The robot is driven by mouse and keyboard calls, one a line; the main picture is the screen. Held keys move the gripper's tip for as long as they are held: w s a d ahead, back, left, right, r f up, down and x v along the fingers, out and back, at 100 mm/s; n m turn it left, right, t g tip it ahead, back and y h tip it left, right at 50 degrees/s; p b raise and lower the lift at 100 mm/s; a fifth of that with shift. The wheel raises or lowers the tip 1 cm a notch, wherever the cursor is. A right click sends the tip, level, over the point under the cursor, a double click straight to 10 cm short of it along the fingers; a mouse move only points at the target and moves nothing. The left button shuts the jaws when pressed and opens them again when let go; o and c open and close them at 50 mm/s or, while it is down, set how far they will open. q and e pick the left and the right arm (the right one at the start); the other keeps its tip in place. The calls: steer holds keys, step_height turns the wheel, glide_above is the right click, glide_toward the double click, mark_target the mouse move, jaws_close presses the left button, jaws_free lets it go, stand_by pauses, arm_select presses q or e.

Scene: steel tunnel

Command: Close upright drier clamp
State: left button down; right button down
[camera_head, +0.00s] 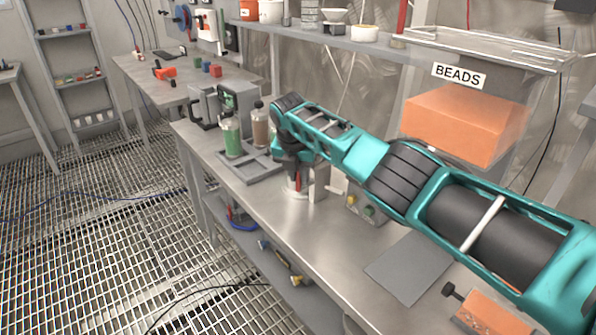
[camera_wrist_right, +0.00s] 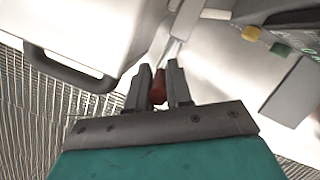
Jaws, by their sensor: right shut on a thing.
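My right gripper (camera_head: 296,172) reaches down over the steel bench, mostly hidden behind its own wrist in the head view. In the right wrist view its two dark fingers (camera_wrist_right: 158,88) are shut on a dark red clamp handle (camera_wrist_right: 159,80). A bit of the red handle (camera_head: 298,181) also shows under the wrist in the head view. Pale metal parts of the clamp (camera_wrist_right: 172,49) run on beyond the fingertips. A light upright piece (camera_head: 318,185) stands beside the gripper. The clamp's full shape and how far it is closed are hidden. My left gripper is not in view.
A grey tray (camera_head: 262,168) with a green bottle (camera_head: 232,136) and a brown bottle (camera_head: 260,128) stands left of the gripper. A small box with coloured knobs (camera_head: 364,207) is at its right. A flat grey plate (camera_head: 408,268) lies nearer. A BEADS bin (camera_head: 470,120) hangs behind my arm.

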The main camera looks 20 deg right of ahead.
steer(key=shift+s+a+f, duration=0.15)
steer(key=shift+f, duration=0.05)
steer(key=c, duration=1.3)
jaws_free()
steer(key=shift+o, duration=0.9)
steer(key=shift+r, duration=0.1)
